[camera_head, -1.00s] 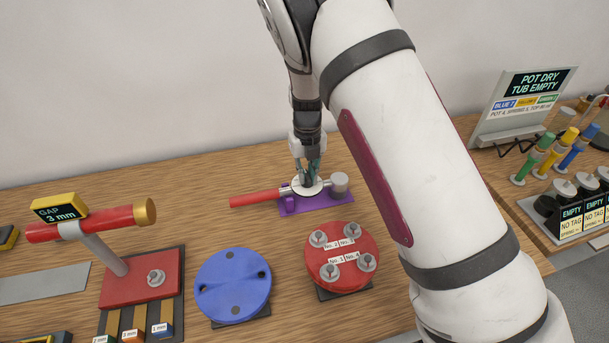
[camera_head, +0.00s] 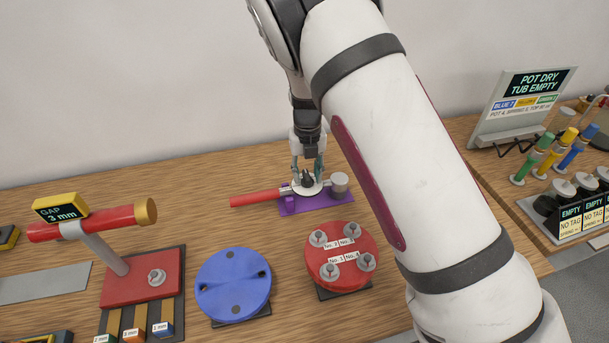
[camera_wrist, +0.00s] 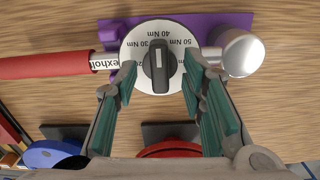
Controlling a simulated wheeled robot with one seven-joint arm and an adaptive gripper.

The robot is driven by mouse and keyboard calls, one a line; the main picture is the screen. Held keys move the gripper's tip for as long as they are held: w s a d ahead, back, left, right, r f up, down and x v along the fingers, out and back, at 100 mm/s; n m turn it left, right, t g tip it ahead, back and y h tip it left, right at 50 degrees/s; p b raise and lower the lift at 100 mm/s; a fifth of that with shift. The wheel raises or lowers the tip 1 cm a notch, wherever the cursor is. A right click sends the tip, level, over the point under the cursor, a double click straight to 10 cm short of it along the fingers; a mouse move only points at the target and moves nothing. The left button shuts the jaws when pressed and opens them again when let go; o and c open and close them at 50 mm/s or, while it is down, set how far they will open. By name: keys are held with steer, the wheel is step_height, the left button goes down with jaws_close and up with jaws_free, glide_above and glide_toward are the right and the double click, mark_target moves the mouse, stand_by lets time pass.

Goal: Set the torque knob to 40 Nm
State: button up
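The black torque knob (camera_wrist: 160,68) sits at the middle of a white round dial (camera_wrist: 136,50) on a torque wrench with a red handle (camera_head: 257,198). The dial has Nm labels that read upside down in the wrist view. The knob's pale pointer mark is at its upper end and points at the 40 Nm label, as near as I can tell. My gripper (camera_wrist: 160,78) is open, with its teal-padded fingers apart on either side of the knob and clear of it. It also shows above the dial in the head view (camera_head: 307,166).
The wrench lies on a purple stand (camera_head: 318,202), its round grey head (camera_head: 340,184) at the right. A red disc with bolts (camera_head: 342,246), a blue disc (camera_head: 232,285) and a red gap gauge (camera_head: 140,290) stand nearer. Coloured tools and pots are at far right.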

mark_target(307, 175)
steer(key=shift+r+p, duration=0.5)
steer(key=shift+r, duration=2.3)
steer(key=s+d+r+n+t+y, duration=0.1)
steer(key=s+d+r+n, duration=0.3)
steer(key=r, duration=0.3)
steer(key=s+d+r+n, duration=0.1)
steer(key=s+r+n, duration=0.3)
steer(key=r+n, duration=0.25)
steer(key=s+d+r+n+t+y, duration=0.1)
steer(key=s+d+r+n, duration=0.3)
steer(key=r, duration=0.3)
steer(key=s+d+r+n+t+h, duration=0.1)
steer(key=s+d+r+n, duration=0.1)
steer(key=s+n, duration=0.8)
steer(key=s+d+r+n+t+h, duration=0.1)
steer(key=s+d+r+n+t, duration=0.1)
steer(key=s+n, duration=0.8)
step_height(307, 175, up, 2)
steer(key=shift+s+d+t, duration=0.15)
steer(key=shift+d+t, duration=0.15)
steer(key=shift+d, duration=0.55)
steer(key=shift+a, duration=0.1)
